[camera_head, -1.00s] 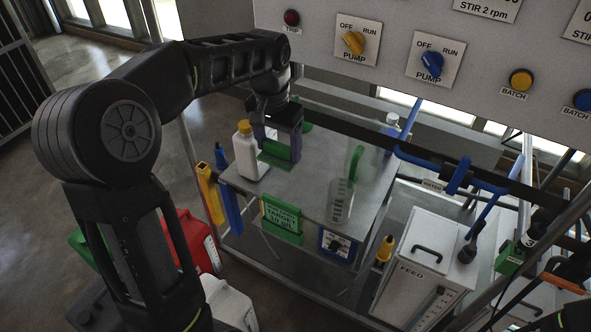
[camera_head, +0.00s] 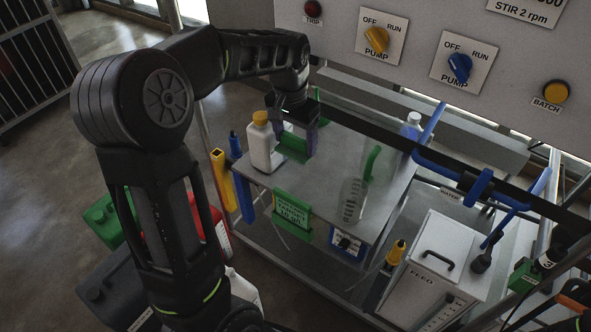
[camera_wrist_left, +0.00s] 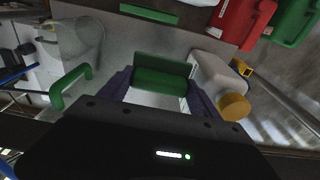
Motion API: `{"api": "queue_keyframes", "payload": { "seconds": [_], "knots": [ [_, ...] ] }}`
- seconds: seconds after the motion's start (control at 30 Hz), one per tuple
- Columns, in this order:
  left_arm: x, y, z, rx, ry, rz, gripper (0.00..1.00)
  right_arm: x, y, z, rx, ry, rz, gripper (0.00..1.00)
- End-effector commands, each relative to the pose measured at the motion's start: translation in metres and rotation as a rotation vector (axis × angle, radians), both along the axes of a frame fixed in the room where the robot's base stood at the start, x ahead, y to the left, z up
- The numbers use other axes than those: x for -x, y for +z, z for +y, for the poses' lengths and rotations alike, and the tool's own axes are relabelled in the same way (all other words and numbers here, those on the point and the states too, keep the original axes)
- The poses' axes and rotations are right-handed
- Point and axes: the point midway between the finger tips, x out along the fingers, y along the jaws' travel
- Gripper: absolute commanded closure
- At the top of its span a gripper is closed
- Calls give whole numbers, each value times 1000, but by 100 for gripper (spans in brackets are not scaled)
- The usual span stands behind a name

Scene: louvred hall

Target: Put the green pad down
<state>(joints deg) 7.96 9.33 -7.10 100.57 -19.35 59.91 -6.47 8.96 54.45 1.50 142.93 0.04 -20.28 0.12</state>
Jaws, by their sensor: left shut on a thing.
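The green pad (camera_head: 293,146) is at the far left part of the grey metal table (camera_head: 330,175). My left gripper (camera_head: 298,140) is shut on the pad and points down at the tabletop. In the left wrist view the pad (camera_wrist_left: 160,80) sits between the two dark fingers. A white bottle with a yellow cap (camera_head: 262,147) stands close beside it on the left. I cannot tell whether the pad's underside touches the table. My right gripper is not in view.
A clear beaker (camera_head: 353,200) and a green handle (camera_head: 372,163) stand to the right on the table. A green sign (camera_head: 292,212) hangs on the front edge. A control panel (camera_head: 420,45) is above at the back. Bare tabletop lies between pad and beaker.

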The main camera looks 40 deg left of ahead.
Motion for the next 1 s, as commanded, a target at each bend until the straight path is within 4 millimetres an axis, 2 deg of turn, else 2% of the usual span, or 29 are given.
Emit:
{"api": "queue_keyframes", "payload": {
  "seconds": [0.1,0.23,0.37,0.7,1.0],
  "knots": [
    [1,-32,0,1,0,5,60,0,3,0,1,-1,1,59],
    [1,-56,0,1,0,3,60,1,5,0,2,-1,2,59],
    [0,-66,0,0,0,0,60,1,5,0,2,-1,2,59],
    [0,-69,0,0,0,0,60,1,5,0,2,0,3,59],
    [0,-108,0,1,0,2,60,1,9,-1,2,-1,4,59]
  ]
}}
